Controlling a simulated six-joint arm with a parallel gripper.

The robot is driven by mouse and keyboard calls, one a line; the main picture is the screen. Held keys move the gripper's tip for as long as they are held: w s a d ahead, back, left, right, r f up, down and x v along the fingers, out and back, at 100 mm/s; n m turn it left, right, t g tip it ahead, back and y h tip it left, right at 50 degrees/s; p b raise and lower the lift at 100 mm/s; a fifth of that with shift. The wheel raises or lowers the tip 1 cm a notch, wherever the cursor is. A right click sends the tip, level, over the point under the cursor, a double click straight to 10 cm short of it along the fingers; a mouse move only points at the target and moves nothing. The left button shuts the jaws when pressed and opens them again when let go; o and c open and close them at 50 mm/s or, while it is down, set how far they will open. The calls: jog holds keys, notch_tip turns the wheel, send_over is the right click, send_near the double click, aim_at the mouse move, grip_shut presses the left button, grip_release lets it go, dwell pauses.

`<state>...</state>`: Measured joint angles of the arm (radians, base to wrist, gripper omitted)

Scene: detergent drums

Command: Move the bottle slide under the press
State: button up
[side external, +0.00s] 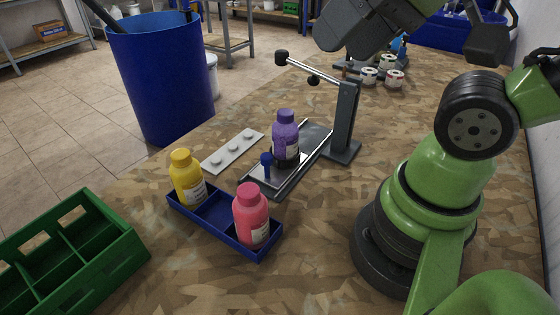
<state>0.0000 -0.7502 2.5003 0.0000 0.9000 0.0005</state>
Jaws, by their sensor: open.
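A purple bottle (286,136) stands upright on the bottle slide, on a track with two light rails (312,160). A blue knob (266,164) stands at the slide's near side, left of the bottle. The press (345,120) has a dark column at the right of the track and a light bar with black knobs (282,57) reaching left above the track. The bottle is on the near part of the track, in front of the press bar. My gripper (348,32) shows as a dark part at the top edge, above and apart from the slide and press. Its fingertips are not clear.
A blue tray (213,214) holds a yellow bottle (185,178) and a pink bottle (251,215). A white strip with studs (233,151) lies left of the track. A green crate (75,250) and blue drum (160,80) stand left. Small white containers (370,77) sit behind.

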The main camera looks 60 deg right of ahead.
jog(key=shift+c, duration=0.4)
jog(key=n+g+h, duration=0.2)
jog(key=n+g, duration=0.5)
jog(key=n, duration=1.2)
send_over(266, 155)
notch_tip(266, 155, down, 16)
jog(key=shift+f, duration=0.15)
notch_tip(266, 155, down, 9)
jog(key=shift+f, duration=0.1)
